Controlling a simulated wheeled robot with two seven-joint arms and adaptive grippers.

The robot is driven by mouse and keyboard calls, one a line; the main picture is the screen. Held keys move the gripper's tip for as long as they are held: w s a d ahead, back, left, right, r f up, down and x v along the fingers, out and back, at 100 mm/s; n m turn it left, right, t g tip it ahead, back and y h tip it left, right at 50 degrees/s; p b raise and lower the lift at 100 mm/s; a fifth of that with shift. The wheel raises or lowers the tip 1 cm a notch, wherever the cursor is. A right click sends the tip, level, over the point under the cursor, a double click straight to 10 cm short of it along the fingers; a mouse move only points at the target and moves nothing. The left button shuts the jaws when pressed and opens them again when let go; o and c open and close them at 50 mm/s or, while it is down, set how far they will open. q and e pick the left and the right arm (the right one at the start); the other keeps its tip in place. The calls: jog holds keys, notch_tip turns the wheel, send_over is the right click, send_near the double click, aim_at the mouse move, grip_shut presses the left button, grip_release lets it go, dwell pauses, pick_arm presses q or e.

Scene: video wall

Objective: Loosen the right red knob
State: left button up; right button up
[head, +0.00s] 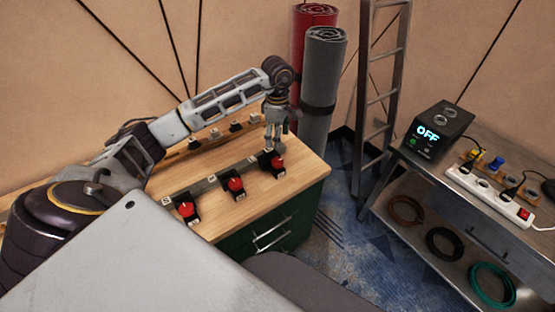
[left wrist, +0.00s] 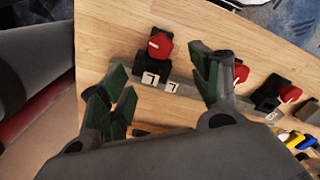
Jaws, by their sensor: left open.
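Three red knobs on black bases stand in a row on the wooden worktop. The right red knob (head: 277,163) is at the far right end, the middle one (head: 236,185) and left one (head: 187,209) nearer me. My left gripper (head: 273,146) points down just behind the right knob, close to it; contact cannot be told. In the left wrist view my left gripper (left wrist: 160,92) is open, with its green-padded fingers spread and nothing between the tips. A red knob with a white mark (left wrist: 160,45) shows beyond the gap. My right gripper is out of view.
A second row of small black fittings (head: 215,133) runs along the worktop's back. Red and grey rolls (head: 322,90) and a ladder (head: 383,90) stand behind. A metal bench at right holds a box reading OFF (head: 436,133) and a power strip (head: 490,195).

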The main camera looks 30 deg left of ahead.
pick_arm(q)
jog(key=f, duration=0.1)
send_over(277, 161)
notch_tip(277, 161, down, 6)
jog(key=shift+f+p, duration=0.1)
jog(key=shift+p, duration=0.3)
notch_tip(277, 161, down, 3)
jog(key=shift+w+f, duration=0.1)
jog(key=shift+f+p, duration=0.3)
jog(key=shift+f, duration=0.55)
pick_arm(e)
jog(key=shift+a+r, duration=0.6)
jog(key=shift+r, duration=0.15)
pick_arm(q)
jog(key=c, duration=0.9)
jog(key=shift+c, duration=0.7)
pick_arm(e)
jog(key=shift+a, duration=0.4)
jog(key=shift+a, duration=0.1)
